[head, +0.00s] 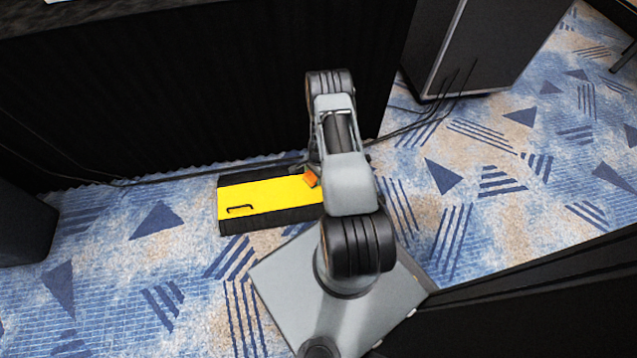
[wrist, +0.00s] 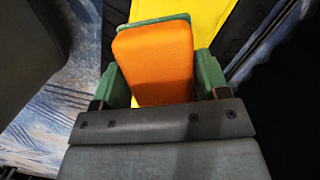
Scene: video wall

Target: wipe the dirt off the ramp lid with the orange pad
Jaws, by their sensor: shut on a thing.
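The ramp lid (head: 265,194) is a flat yellow panel on a low black cable ramp (head: 285,215) on the carpet. A small dark bracket-shaped mark (head: 240,207) shows near its left end; I cannot tell whether it is dirt or a handle. My gripper (wrist: 161,80) has green fingers on both sides of the orange pad (wrist: 155,58) and is shut on it. The pad also shows in the head view (head: 311,178), at the lid's right part beside my arm. The yellow lid shows past the pad in the wrist view (wrist: 206,14). Whether pad and lid touch is unclear. My arm hides the lid's right end.
A black draped front (head: 190,85) stands close behind the ramp, with dark cables (head: 120,183) along its foot. A dark case (head: 490,45) stands at the back right. A black box (head: 25,225) is at the left edge. Patterned blue carpet in front is clear.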

